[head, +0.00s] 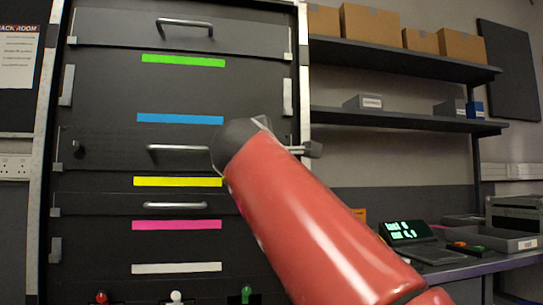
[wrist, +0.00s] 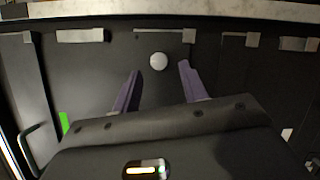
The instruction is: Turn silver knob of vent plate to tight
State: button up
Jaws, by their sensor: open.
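In the wrist view the silver knob (wrist: 158,61) is a small pale round disc on a dark panel (wrist: 85,75). My gripper (wrist: 158,75) has two purple fingers standing wide apart. The knob shows just beyond the fingertips, roughly between them in the picture and slightly nearer the right one. Nothing is held, and I see no contact with the knob. In the head view a dark plate with faint slots (head: 108,150) looks like the vent plate. A dark knob (head: 78,148) is at its left end. My red arm covers much of its right side, and the silver knob cannot be made out there.
A handle (head: 178,148) sticks out of the rack left of my arm. Coloured strips, including a blue one (head: 180,119), mark the rack. Small red, white (head: 176,297) and green knobs sit low. Shelves with boxes (head: 372,22) and a desk with a lit display (head: 405,231) are right.

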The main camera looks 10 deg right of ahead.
jog(key=v, duration=0.5)
jog(key=shift+b, duration=0.3)
jog(key=shift+f, duration=0.15)
jog(key=s+d+f+m+g+y+p, duration=0.1)
jog(key=s+f+m+g, duration=0.3)
jog(key=f, duration=1.1)
jog(key=s+d+f+m+g+y+p, duration=0.1)
jog(key=s+f+m+g+y+p, duration=0.1)
jog(key=s+f+m, duration=0.4)
jog(key=s+d+f+m+g+y+p, duration=0.2)
jog(key=s+f, duration=0.9)
jog(key=f, duration=1.4)
jog(key=m+g+y, duration=0.2)
jog(key=m+g, duration=0.2)
jog(key=shift+s+f, duration=0.2)
jog(key=shift+f, duration=0.05)
